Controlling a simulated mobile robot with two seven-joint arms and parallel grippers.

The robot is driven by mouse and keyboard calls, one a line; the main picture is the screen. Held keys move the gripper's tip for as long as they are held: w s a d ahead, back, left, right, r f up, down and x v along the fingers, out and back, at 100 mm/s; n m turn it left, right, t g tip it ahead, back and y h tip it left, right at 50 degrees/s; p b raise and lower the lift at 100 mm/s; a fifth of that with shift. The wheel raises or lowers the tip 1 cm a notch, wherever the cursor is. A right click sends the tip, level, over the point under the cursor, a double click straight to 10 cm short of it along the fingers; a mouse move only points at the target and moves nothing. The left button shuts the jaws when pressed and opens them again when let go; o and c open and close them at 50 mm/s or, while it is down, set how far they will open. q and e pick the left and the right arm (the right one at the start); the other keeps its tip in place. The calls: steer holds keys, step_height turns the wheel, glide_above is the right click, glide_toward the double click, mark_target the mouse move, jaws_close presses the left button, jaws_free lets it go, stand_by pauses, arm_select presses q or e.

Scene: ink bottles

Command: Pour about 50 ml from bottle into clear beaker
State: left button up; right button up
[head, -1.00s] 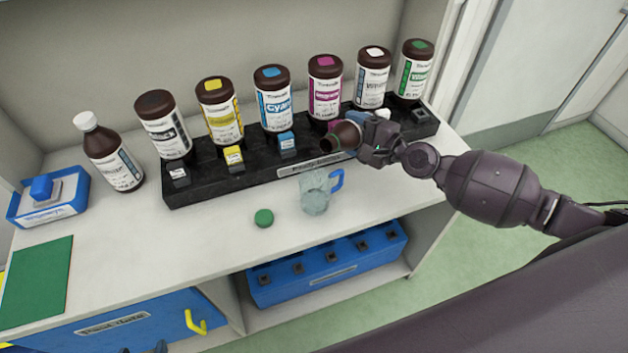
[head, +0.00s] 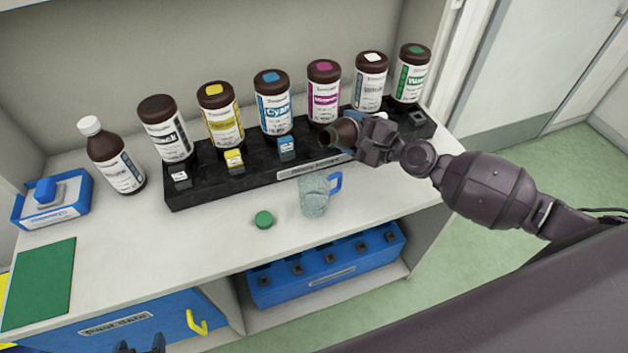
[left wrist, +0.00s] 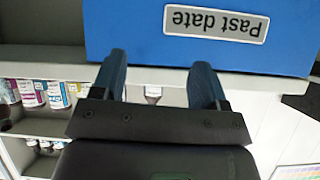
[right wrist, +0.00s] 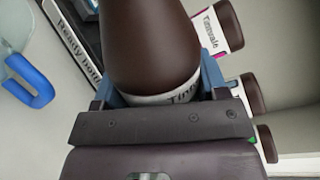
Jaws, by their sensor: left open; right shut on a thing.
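The brown bottle (head: 344,131) is in my right gripper (head: 362,140), lying strongly tilted with its open end toward the left. It fills the upper middle of the right wrist view (right wrist: 155,45), between the fingers. The clear beaker (head: 313,197) with a blue handle (head: 337,181) stands upright on the counter, in front of and below the bottle's mouth. Its handle shows at the left of the right wrist view (right wrist: 38,92). I cannot see a stream or a liquid level. My left gripper (left wrist: 158,82) is open and empty, low before the counter; its tips show at the bottom of the head view (head: 140,346).
A black rack (head: 205,187) with several labelled brown bottles stands behind the beaker. A green cap (head: 264,220) lies left of the beaker. A white-capped bottle (head: 112,160), blue tray (head: 50,213) and green mat (head: 40,283) are at left. A blue "Past date" bin (left wrist: 230,50) is below.

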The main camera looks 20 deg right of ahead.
arm_select(q)
steer(key=shift+s+f, duration=0.15)
steer(key=shift+s, duration=0.15)
steer(key=shift+w+r, duration=0.25)
steer(key=shift+w, duration=0.1)
stand_by(0.4)
steer(key=shift+r, duration=0.1)
arm_select(e)
steer(key=shift+r, duration=0.15)
